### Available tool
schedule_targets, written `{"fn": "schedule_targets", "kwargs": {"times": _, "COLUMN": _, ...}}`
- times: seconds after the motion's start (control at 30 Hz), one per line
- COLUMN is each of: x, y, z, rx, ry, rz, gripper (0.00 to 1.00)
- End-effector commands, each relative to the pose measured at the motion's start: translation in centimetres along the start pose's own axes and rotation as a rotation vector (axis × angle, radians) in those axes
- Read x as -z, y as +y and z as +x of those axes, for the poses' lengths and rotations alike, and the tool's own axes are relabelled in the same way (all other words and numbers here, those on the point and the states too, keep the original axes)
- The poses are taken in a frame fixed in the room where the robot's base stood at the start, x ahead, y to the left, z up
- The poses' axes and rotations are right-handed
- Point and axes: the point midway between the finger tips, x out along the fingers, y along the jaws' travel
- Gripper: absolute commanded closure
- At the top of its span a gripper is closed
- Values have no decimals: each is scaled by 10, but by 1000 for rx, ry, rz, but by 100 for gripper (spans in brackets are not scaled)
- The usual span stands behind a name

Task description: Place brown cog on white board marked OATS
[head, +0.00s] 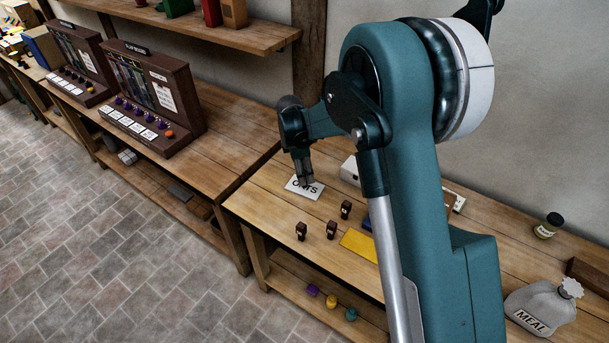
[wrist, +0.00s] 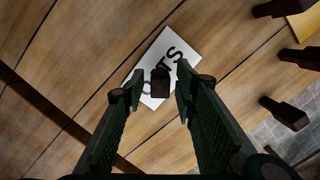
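The white board marked OATS (head: 293,190) lies flat on the wooden bench; it also shows in the wrist view (wrist: 188,42). The brown cog (wrist: 160,84), a small dark brown block, appears over the middle of the board in the wrist view, covering part of the lettering. My gripper (wrist: 160,86) is open, with a fingertip on each side of the cog and a visible gap on both sides. In the head view my gripper (head: 304,183) is low over the board, and its fingers hide the cog there.
Three similar dark brown pieces (head: 300,231) (head: 331,229) (head: 346,209) stand in front of the board. A yellow board (head: 358,245) lies near them, and a white box (head: 349,170) stands behind. A MEAL sack (head: 541,307) and a jar (head: 549,226) are at right.

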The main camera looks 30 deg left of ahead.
Motion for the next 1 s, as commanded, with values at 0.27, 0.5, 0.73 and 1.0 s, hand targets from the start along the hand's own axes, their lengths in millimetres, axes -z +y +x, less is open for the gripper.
{"fn": "schedule_targets", "kwargs": {"times": 0.27, "x": 0, "y": 0, "z": -38, "rx": 0, "ry": 0, "rz": 0, "gripper": 71}}
{"fn": "schedule_targets", "kwargs": {"times": 0.5, "x": 0, "y": -1, "z": -78, "rx": 0, "ry": 0, "rz": 0, "gripper": 71}}
{"fn": "schedule_targets", "kwargs": {"times": 0.73, "x": 0, "y": 0, "z": -104, "rx": 0, "ry": 0, "rz": 0, "gripper": 71}}
{"fn": "schedule_targets", "kwargs": {"times": 1.0, "x": 0, "y": 0, "z": -113, "rx": 0, "ry": 0, "rz": 0, "gripper": 71}}
